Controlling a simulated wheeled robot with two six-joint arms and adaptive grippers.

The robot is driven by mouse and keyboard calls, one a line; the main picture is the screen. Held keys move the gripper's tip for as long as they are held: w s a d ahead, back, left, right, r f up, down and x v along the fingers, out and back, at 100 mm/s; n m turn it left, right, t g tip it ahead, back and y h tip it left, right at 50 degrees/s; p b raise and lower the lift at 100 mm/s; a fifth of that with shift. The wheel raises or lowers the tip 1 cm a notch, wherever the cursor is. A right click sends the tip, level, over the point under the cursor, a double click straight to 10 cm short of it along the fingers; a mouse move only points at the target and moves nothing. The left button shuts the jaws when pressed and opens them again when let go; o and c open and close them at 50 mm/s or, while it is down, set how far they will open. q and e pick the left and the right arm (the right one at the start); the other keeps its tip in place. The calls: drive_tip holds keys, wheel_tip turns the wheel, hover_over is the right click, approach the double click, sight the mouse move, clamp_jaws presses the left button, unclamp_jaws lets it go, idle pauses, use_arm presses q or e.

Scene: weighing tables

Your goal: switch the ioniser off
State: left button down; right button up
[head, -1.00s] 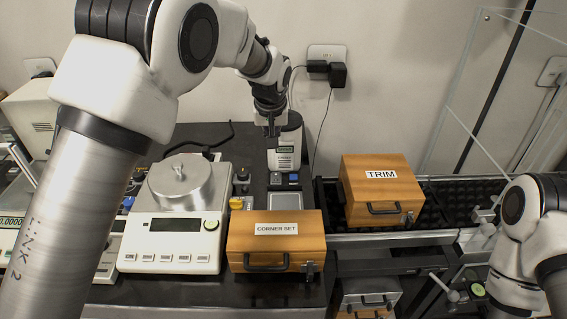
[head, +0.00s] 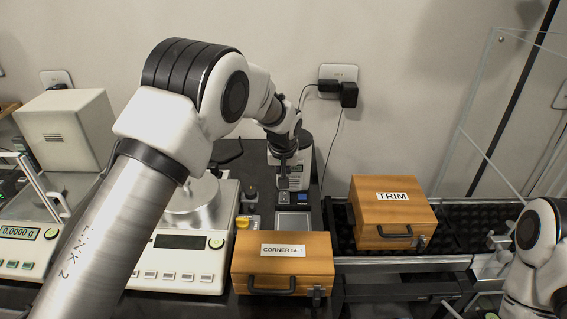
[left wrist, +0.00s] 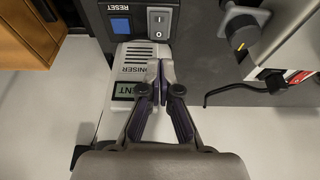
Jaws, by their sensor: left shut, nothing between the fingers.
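The ioniser (head: 306,160) is a light grey upright unit at the back of the dark table. In the left wrist view its body (left wrist: 118,72) carries an upside-down IONISER label, a vent and a small display. Beyond the fingertips there is a black-and-grey rocker switch (left wrist: 159,22) beside a blue RESET button (left wrist: 121,26). I cannot tell which way the rocker is tipped. My left gripper (left wrist: 160,66) is shut and empty, over the ioniser's front, with its tips short of the rocker in the picture. Contact cannot be judged.
The CORNER SET box (head: 282,278) stands in front, with a balance (head: 176,258) to its left. The TRIM box (head: 392,220) is to the right. A black knob (left wrist: 243,35) and a cable are near the gripper. A wall socket (head: 337,72) holds plugs.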

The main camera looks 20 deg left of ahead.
sight(283, 197)
use_arm(q)
drive_tip(key=x, duration=0.6)
drive_tip(key=shift+s+f+p, duration=0.15)
drive_tip(key=shift+s+p, duration=0.2)
drive_tip(key=shift+f+b, duration=0.35)
drive_tip(key=shift+f, duration=0.05)
drive_tip(key=shift+r, duration=0.15)
drive_tip(key=shift+s+d, duration=0.1)
drive_tip(key=shift+s, duration=0.05)
drive_tip(key=shift+s+f, duration=0.15)
drive_tip(key=shift+f, duration=0.05)
drive_tip(key=shift+s+d+p, duration=0.15)
drive_tip(key=shift+s+p, duration=0.15)
drive_tip(key=shift+s, duration=0.2)
